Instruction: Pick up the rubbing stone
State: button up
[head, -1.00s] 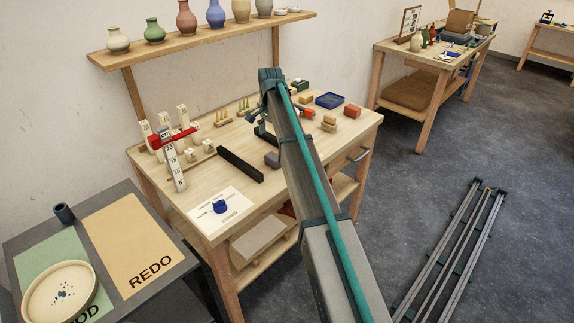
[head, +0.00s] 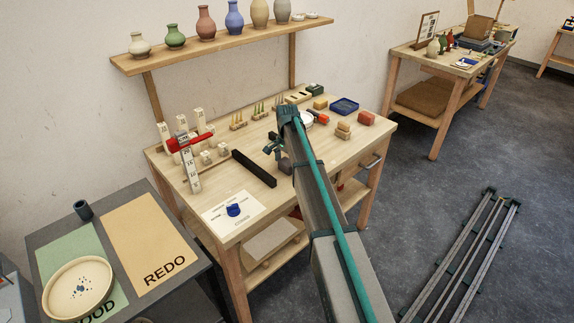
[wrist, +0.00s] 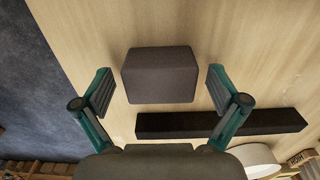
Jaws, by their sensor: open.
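A dark grey block, which looks like the rubbing stone (wrist: 160,75), lies on the wooden bench top in the wrist view. My gripper (wrist: 160,90) is open, with one finger off to each side of the block. A clear gap shows between each finger and the block, and nothing is held. In the head view my gripper (head: 275,146) is over the middle of the bench, and my arm hides much of the area around the block.
A long black bar (head: 254,168) lies close to the block, also in the wrist view (wrist: 222,123). A white sheet with a blue piece (head: 234,210) lies at the front. A red-armed stand (head: 190,160) is at left.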

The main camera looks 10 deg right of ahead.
jog(key=c, duration=1.4)
jog(key=shift+c, duration=0.2)
jog(key=shift+r, duration=0.55)
jog(key=s+r+b, duration=0.4)
jog(key=s+r, duration=0.7)
jog(key=s, duration=0.3)
jog(key=shift+r+b, duration=0.35)
jog(key=shift+r, duration=0.05)
